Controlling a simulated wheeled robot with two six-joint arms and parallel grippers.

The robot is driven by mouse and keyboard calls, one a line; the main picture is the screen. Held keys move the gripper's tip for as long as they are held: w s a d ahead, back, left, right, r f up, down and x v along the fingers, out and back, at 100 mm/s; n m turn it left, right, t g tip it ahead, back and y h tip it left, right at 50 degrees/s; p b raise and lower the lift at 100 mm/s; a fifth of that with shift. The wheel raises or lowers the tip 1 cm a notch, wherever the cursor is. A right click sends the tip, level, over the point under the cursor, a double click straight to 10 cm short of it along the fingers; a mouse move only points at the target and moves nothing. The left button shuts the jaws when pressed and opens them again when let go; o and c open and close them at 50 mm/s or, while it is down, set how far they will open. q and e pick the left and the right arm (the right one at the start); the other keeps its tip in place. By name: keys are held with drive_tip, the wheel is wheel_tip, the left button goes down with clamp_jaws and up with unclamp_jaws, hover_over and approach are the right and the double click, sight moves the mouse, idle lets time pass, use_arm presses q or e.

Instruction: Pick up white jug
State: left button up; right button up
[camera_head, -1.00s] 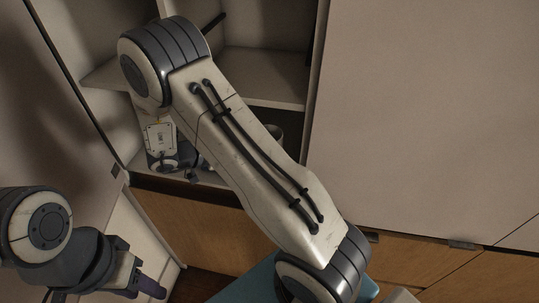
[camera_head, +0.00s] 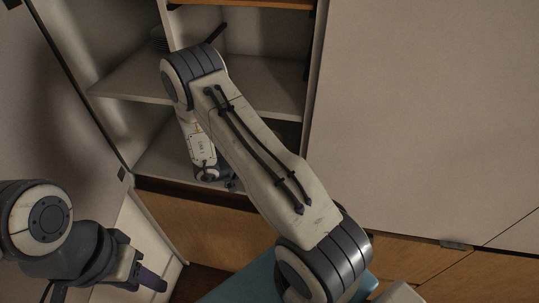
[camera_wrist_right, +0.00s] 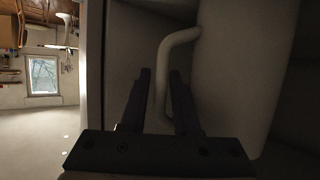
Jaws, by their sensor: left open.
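The white jug (camera_wrist_right: 235,75) stands close in the right wrist view, with its curved handle (camera_wrist_right: 178,42) on the left side. My right gripper (camera_wrist_right: 160,73) is open, its two dark fingers pointing at the handle. The lower handle shows between the fingers; I cannot tell whether they touch it. In the head view my right arm reaches into the cabinet and the jug cannot be made out. My left gripper (camera_head: 150,280) is open at the lower left, away from the cabinet.
The open cabinet has a middle shelf (camera_head: 125,80), a lower shelf (camera_head: 155,160) and side walls close around my right arm. A large closed door (camera_head: 430,110) fills the right.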

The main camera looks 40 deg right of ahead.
drive_tip(key=shift+d+f, duration=0.15)
drive_tip(key=shift+d, duration=0.05)
clamp_jaws()
idle(1.3)
